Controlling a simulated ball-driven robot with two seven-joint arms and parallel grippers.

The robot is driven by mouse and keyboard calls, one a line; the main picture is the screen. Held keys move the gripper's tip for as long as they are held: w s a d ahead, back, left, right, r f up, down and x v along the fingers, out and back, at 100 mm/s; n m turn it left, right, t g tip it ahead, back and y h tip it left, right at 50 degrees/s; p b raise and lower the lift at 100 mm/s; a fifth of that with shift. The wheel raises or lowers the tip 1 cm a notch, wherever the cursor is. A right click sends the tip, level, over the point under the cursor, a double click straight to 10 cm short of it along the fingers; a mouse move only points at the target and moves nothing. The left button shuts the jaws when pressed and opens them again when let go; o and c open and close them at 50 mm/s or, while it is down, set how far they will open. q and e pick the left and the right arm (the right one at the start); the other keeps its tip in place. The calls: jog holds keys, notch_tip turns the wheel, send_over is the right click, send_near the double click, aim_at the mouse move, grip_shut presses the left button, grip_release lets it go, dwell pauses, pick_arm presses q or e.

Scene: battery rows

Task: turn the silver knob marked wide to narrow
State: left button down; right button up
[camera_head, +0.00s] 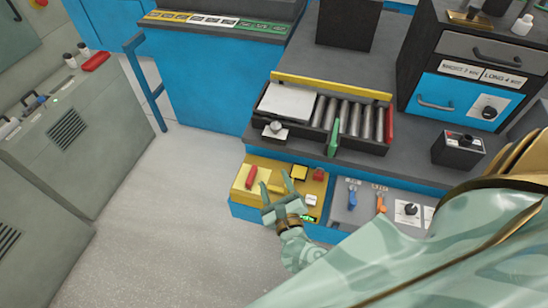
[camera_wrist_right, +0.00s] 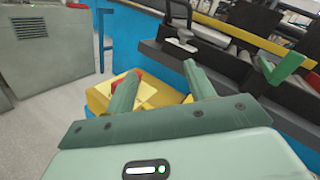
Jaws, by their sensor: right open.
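A small silver knob (camera_head: 275,127) sits on a white label plate at the front left corner of the dark roller tray (camera_head: 352,143). The label's words are too small to read. In the wrist view the knob (camera_wrist_right: 184,37) is at the top, beyond my fingers. My right gripper (camera_head: 276,181) is open and empty. It is over the yellow panel (camera_head: 240,184), in front of and below the knob, clear of it. In the wrist view its two fingers (camera_wrist_right: 162,72) stand apart with nothing between them. My left gripper is not in view.
A green handle (camera_head: 334,138) stands up at the tray's front, right of the knob. The yellow panel carries a red switch (camera_head: 251,177) and buttons. Blue and orange levers (camera_head: 381,203) are to the right. Open floor (camera_head: 150,240) lies to the left.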

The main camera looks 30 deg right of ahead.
jog(key=s+a+f+n+g+y, duration=0.2)
jog(key=s+f+n+y, duration=0.1)
jog(key=f+n, duration=0.4)
jog(key=s+a+f+n+g+y, duration=0.1)
jog(key=s+a+f+n+y, duration=0.1)
jog(key=f+n, duration=0.6)
jog(key=n+y, duration=0.1)
jog(key=n, duration=0.3)
jog(key=shift+s+n+g+y+b, duration=0.3)
jog(key=shift+s+n+g+b, duration=0.1)
jog(key=shift+o, duration=0.3)
